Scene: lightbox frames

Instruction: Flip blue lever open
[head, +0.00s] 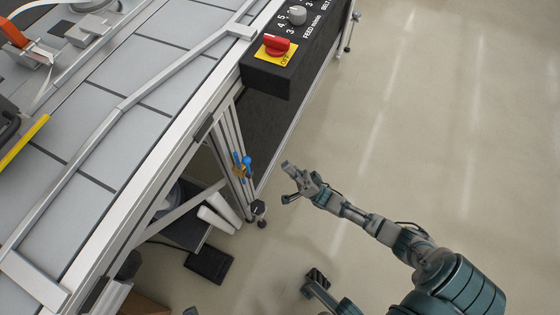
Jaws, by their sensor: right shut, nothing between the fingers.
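The blue lever (247,162) sits on a small brass-coloured valve at the leg of the conveyor frame, below the black control box. The lever looks roughly upright along the leg; its exact angle is too small to tell. My right gripper (288,168) is to the right of the lever, apart from it, with its fingers pointing left towards it. It is shut and empty. My left gripper is not in view.
The conveyor (150,130) with its metal rails fills the left side. A black control box (275,75) with a red switch (277,44) overhangs above the lever. A black pedal-like box (209,264) lies on the floor. The floor to the right is clear.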

